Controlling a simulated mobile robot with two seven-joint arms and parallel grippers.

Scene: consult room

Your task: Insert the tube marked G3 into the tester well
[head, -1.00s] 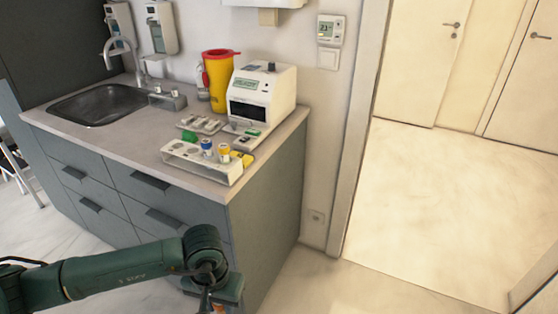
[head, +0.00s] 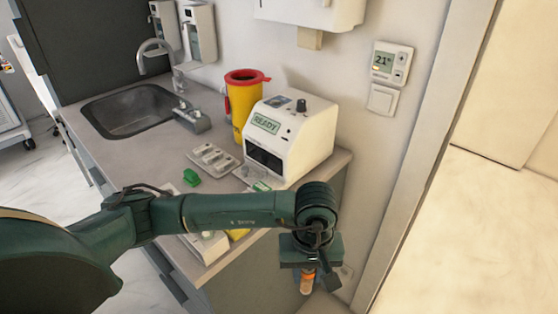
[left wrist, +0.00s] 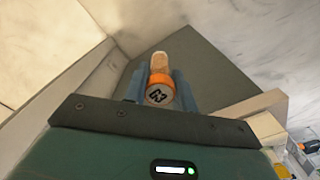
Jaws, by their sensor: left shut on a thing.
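My left gripper (head: 309,268) is shut on a tube (head: 306,284) with an orange cap. In the left wrist view the cap, marked G3 (left wrist: 158,94), sits between the two blue-grey fingers (left wrist: 160,88). The tube's pale body points away from the wrist. The gripper and tube are in front of the counter's right end, apart from the tester. The white tester (head: 290,140) stands on the counter by the wall, its display reading READY. A dark opening shows in its front; I cannot make out the well clearly. My right gripper is not in view.
My left arm hides most of the white tube rack (head: 205,247). A green object (head: 191,177) and a grey tray (head: 214,160) lie left of the tester. A yellow bin with a red lid (head: 241,105) stands behind. The sink (head: 130,110) is farther left.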

